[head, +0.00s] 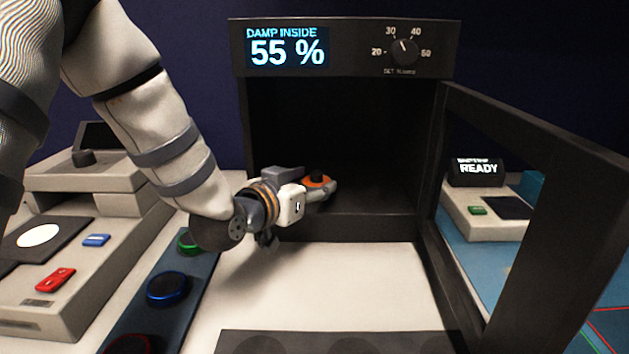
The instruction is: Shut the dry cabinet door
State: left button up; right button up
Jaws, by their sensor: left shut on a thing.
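The dry cabinet (345,48) stands open in the middle, with a black front panel. Its display reads "DAMP INSIDE 55 %", beside a dial marked 20 to 60. Its door (540,128), a black frame with a see-through pane, is swung wide open to the right, towards me. My left gripper (322,190) reaches into the cabinet's opening from the left. It is shut on an orange round thing with a dark knob (317,180), just inside near the cabinet floor. The fingers partly hide this thing. My right gripper is not in view.
A blue strip (190,275) with green, blue and red round pieces lies left of the cabinet. A beige machine (40,310) with red and blue buttons stands at far left. A dark tray (340,340) lies in front. A device reading "READY" (478,168) shows through the door.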

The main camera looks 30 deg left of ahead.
aim_at(575, 241)
jog(key=k+j, duration=0.1)
jog(key=k, duration=1.7)
